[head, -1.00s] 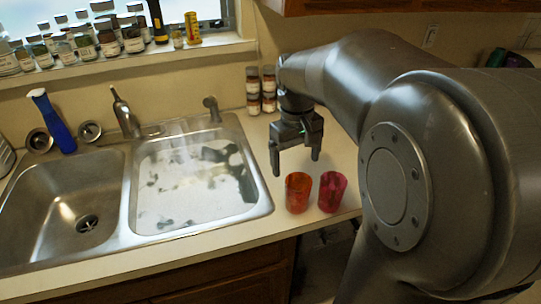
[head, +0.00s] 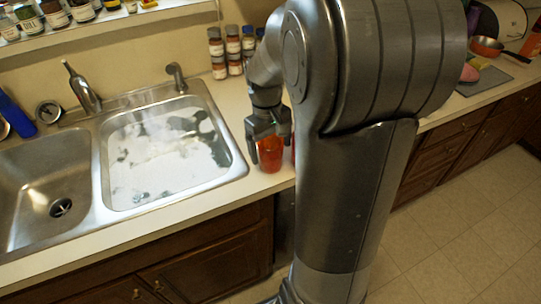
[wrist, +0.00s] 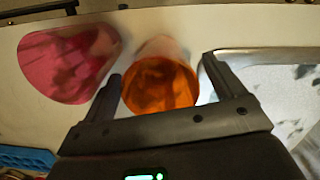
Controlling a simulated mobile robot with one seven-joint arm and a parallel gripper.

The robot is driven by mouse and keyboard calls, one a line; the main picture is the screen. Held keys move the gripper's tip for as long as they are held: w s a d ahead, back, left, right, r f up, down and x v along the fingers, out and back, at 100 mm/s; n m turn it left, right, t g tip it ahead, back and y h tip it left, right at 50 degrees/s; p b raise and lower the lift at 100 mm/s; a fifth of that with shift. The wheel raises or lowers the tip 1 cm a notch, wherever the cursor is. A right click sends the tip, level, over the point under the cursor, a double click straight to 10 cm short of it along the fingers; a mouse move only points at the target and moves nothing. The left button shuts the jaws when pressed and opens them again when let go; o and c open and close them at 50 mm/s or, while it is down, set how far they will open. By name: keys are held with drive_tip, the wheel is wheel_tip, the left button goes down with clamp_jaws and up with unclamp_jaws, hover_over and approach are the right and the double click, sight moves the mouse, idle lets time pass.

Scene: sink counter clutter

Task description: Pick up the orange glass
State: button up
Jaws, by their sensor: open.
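The orange glass (head: 270,155) stands upright on the counter, just right of the sink's right basin. In the wrist view the orange glass (wrist: 158,84) lies between the two open fingers of my gripper (wrist: 164,80), with no clear contact on either side. In the head view my gripper (head: 268,145) is at the glass, fingers pointing down. A red-pink glass (wrist: 70,62) stands beside it, outside the left finger in the wrist view. In the head view my arm hides nearly all of that glass.
The sink (head: 240,165) borders the orange glass on the left, its right basin full of pale, foamy-looking water. Spice jars (head: 217,55) stand against the wall behind. The counter's front edge is close to the glass. A blue bottle (head: 16,115) stands behind the left basin.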

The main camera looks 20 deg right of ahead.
drive_tip(key=shift+s+f, duration=0.1)
drive_tip(key=shift+f, duration=0.5)
drive_tip(key=shift+c, duration=0.5)
drive_tip(key=c, duration=1.1)
